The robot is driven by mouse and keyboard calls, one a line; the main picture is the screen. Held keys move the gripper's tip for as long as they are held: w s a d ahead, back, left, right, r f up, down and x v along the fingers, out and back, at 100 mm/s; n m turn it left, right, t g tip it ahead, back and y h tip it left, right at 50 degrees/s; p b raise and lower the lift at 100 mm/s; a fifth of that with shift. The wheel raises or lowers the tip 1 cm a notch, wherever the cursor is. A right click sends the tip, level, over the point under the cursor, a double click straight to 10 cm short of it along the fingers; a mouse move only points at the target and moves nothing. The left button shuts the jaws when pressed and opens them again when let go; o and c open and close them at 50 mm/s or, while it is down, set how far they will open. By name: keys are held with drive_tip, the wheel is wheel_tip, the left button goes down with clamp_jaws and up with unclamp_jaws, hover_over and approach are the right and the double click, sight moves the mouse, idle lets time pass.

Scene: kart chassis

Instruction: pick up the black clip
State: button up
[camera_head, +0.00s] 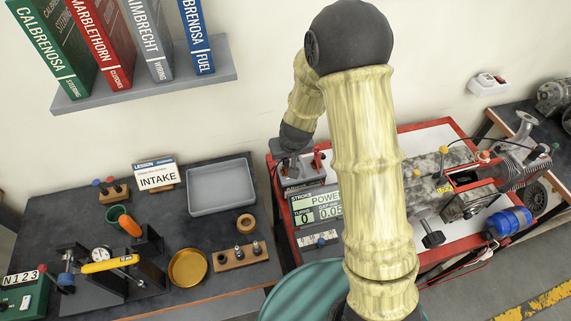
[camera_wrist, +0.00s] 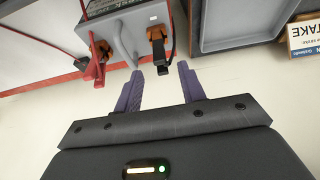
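The black clip (camera_wrist: 158,48) shows in the wrist view at the side of a grey box (camera_wrist: 122,28), black with a brown part. My gripper (camera_wrist: 160,72) is open. Its two purple fingers point at the clip, and the clip's near end appears between the fingertips, with a gap on each side. I cannot tell how far apart they are in depth. In the head view my gripper (camera_head: 291,156) is over the grey box (camera_head: 303,177) at the red table's back left corner. I cannot make out the black clip there.
A red clip (camera_wrist: 97,62) sits on the same box, left of the grey handle (camera_wrist: 125,45) in the wrist view. A grey tray (camera_head: 221,187) stands on the dark table to the left. A display panel (camera_head: 318,205) stands in front of the box.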

sight(286, 159)
drive_tip(key=shift+p+x, duration=0.55)
drive_tip(key=shift+x, duration=1.75)
drive_tip(key=shift+c, duration=0.2)
clamp_jaws()
